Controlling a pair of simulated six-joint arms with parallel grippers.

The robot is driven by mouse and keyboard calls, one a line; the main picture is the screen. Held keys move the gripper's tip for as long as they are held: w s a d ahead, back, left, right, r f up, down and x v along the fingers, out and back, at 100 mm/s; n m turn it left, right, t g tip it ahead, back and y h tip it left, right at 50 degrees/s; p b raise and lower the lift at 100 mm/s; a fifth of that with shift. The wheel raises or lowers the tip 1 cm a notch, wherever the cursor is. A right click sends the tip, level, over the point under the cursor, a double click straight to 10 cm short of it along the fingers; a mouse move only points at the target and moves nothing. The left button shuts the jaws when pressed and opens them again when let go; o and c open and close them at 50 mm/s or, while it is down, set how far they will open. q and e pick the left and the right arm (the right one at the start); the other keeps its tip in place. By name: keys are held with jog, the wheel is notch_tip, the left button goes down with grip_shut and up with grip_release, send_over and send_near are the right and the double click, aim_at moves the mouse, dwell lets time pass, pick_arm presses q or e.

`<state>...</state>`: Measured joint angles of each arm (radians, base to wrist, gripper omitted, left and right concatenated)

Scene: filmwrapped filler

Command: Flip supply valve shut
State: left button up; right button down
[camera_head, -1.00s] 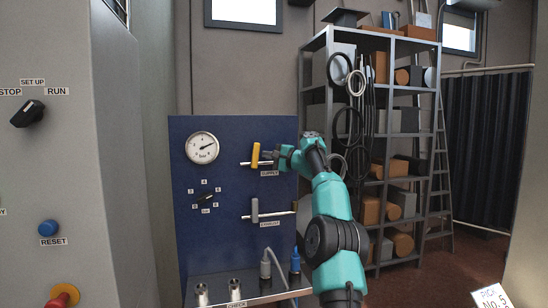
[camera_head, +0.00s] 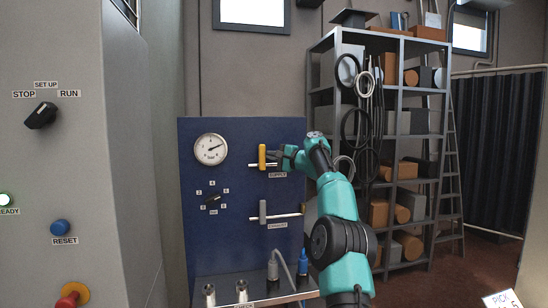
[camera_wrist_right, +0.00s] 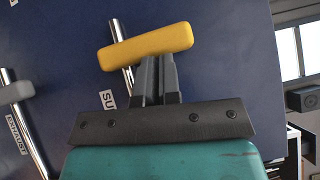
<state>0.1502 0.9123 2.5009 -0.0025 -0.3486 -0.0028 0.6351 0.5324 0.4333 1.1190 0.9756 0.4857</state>
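The supply valve has a yellow handle (camera_head: 262,157) on a short horizontal pipe above the SUPPLY label (camera_head: 278,175) on the blue panel. The handle stands upright, across its pipe. My right gripper (camera_head: 274,155) is at the right side of this handle. In the right wrist view the yellow handle (camera_wrist_right: 146,46) lies across the ends of the two dark fingers (camera_wrist_right: 157,68). The fingers are close together with nothing visible between them. The handle partly hides the pipe, and contact with the fingertips is unclear. My left gripper is not in view.
A grey exhaust handle (camera_head: 263,212) stands upright on a lower pipe. The panel (camera_head: 230,244) also carries a gauge (camera_head: 210,149) and a selector knob (camera_head: 213,197). A grey control cabinet (camera_head: 90,130) stands at left. A loaded shelf (camera_head: 415,135) stands behind my right arm.

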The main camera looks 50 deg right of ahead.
jog(key=shift+w+a+r, duration=0.1)
jog(key=shift+a+r, duration=0.05)
jog(key=shift+a, duration=0.05)
jog(key=s+d, duration=0.5)
jog(key=s, duration=0.7)
jog(key=shift+d, duration=0.35)
dwell(0.4)
